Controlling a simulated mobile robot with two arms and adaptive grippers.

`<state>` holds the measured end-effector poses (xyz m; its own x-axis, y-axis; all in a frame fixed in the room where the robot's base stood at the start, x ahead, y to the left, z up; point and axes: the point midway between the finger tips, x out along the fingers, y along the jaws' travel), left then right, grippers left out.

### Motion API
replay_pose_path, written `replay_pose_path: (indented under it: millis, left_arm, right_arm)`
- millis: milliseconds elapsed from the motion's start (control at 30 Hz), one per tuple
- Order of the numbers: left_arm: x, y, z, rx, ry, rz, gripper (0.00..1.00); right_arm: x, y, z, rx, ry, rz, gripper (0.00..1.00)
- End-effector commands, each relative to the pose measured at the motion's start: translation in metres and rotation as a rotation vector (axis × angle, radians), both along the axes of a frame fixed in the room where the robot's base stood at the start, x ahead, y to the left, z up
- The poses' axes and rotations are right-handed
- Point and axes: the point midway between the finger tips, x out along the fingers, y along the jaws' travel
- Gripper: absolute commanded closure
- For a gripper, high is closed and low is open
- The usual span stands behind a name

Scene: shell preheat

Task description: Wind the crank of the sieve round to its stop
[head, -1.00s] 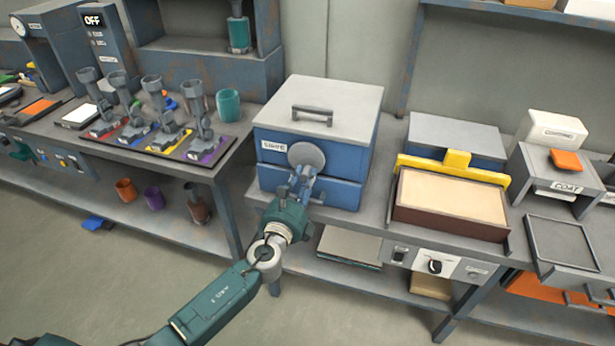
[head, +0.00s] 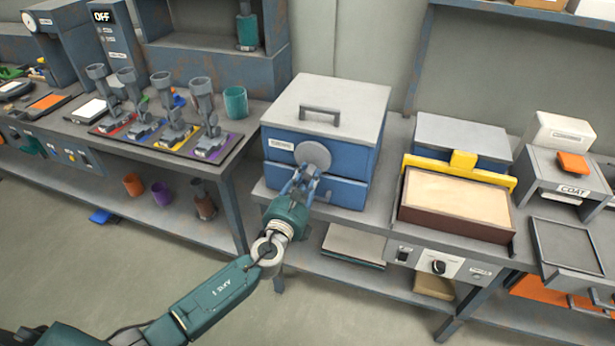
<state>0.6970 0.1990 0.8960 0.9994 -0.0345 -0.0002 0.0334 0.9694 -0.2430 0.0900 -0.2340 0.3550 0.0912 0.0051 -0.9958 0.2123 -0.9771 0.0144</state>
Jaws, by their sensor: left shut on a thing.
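The sieve (head: 330,96) is a blue box with a pale grey lid and a lid handle. It stands on the bench in the middle of the head view. Its crank (head: 314,154) shows as a round grey disc on the front face. My left gripper (head: 303,178) is at the lower left edge of the disc, shut on the crank's grip. The fingers hide the grip, so its exact angle is hard to see. My right gripper is not in view.
A wooden-framed tray (head: 455,200) with a yellow bar (head: 463,165) stands on the bench right of the sieve. A rack of several upright grey tools (head: 172,142) and a teal cup (head: 235,103) are on the left bench. The floor in front is clear.

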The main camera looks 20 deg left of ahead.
Motion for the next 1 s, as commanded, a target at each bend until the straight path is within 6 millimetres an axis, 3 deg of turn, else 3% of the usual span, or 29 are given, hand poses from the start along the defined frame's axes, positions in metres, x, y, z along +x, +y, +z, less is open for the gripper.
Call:
replay_pose_path:
  millis: [100, 133, 233, 633, 1000]
  left_arm:
    - [0.000, 0.001, -0.001, 0.002, 0.002, 0.001, 1.00]
    - [0.000, 0.001, -0.001, 0.002, 0.002, 0.001, 0.74]
    - [0.000, 0.001, -0.001, 0.002, 0.001, 0.001, 0.57]
    - [-0.010, 0.001, -0.001, 0.000, 0.002, 0.000, 0.57]
    - [-0.084, 0.003, -0.002, 0.001, 0.004, -0.001, 0.57]
  right_arm:
    - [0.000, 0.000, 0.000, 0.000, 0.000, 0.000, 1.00]
    - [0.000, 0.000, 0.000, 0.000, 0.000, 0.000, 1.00]
    - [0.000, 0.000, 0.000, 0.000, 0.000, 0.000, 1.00]
    - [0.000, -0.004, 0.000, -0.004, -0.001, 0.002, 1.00]
    - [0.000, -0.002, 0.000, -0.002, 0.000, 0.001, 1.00]
